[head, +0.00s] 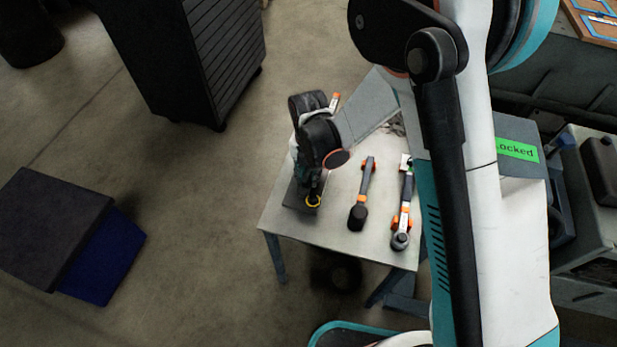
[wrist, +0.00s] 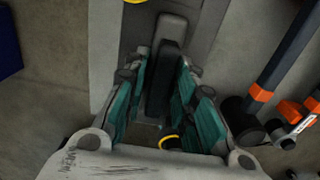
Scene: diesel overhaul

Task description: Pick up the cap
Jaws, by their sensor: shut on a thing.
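My gripper (head: 314,190) points down over the dark mat (head: 294,196) at the left of the small table. In the wrist view its teal fingers (wrist: 160,88) are closed around a dark, narrow piece (wrist: 170,62) with a grey end, which I take to be the cap. Its lower part is hidden by the fingers and palm. Another yellow edge (wrist: 135,1) shows at the top.
A black-headed tool (head: 358,215) with an orange band and a second orange-and-white tool (head: 402,215) lie on the light table (head: 335,233), right of the gripper. A dark cabinet (head: 190,50) stands behind left. A blue-sided box (head: 102,262) is on the floor at left.

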